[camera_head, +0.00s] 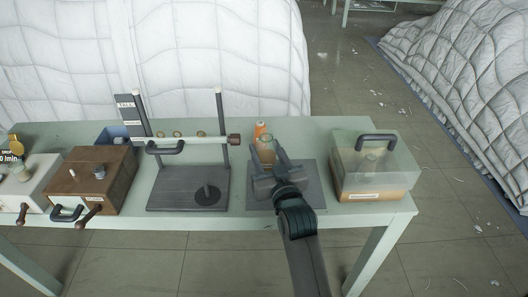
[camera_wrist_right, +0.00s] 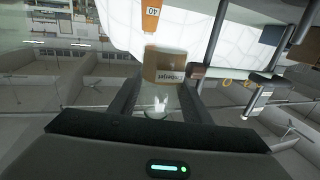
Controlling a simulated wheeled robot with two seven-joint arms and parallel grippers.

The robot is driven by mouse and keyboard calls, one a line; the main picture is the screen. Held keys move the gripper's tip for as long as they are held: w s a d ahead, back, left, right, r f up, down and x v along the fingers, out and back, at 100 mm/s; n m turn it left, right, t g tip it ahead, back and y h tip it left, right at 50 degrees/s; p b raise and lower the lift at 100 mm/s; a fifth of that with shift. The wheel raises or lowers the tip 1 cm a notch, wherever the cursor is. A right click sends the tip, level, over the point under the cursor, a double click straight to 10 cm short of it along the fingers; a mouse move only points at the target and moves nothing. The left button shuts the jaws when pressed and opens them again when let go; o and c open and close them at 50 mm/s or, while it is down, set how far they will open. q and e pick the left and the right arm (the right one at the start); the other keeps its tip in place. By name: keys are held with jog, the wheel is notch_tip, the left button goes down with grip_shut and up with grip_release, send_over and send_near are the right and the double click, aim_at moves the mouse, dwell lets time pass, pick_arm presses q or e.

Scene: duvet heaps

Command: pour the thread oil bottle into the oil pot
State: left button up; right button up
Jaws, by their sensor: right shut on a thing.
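My right gripper (camera_head: 268,158) reaches in from the front, over a dark grey mat (camera_head: 312,180) on the table. It is shut on a clear glass vessel (camera_head: 266,145) with a tan lower part, which may be the oil bottle. In the right wrist view the vessel (camera_wrist_right: 158,103) shows between the fingers, with a tan labelled part (camera_wrist_right: 165,67); the label is too small to read. An orange container (camera_head: 261,129) stands just behind it; it shows in the wrist view (camera_wrist_right: 151,16) with a label. I cannot tell which thing is the oil pot. My left gripper is out of view.
A clear-lidded box (camera_head: 376,181) with a dark handle stands at the table's right, a vessel inside. A dark stand with posts (camera_head: 187,190) is left of the mat, then a wooden box (camera_head: 95,178). White quilted heaps (camera_head: 210,60) rise behind the table (camera_head: 330,222).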

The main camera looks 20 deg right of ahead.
jog(key=shift+s, duration=0.1)
dwell(0.4)
jog(key=shift+s+d+f, duration=0.1)
jog(key=shift+s+f, duration=0.1)
jog(key=shift+s, duration=0.35)
jog(key=s+d, duration=0.1)
jog(key=s, duration=1.7)
jog(key=shift+f, duration=0.2)
jog(key=shift+s, duration=0.1)
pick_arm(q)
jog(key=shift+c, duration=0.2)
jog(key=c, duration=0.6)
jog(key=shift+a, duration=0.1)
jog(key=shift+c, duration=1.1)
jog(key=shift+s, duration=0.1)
pick_arm(e)
jog(key=shift+a+y, duration=0.2)
jog(key=shift+y, duration=0.2)
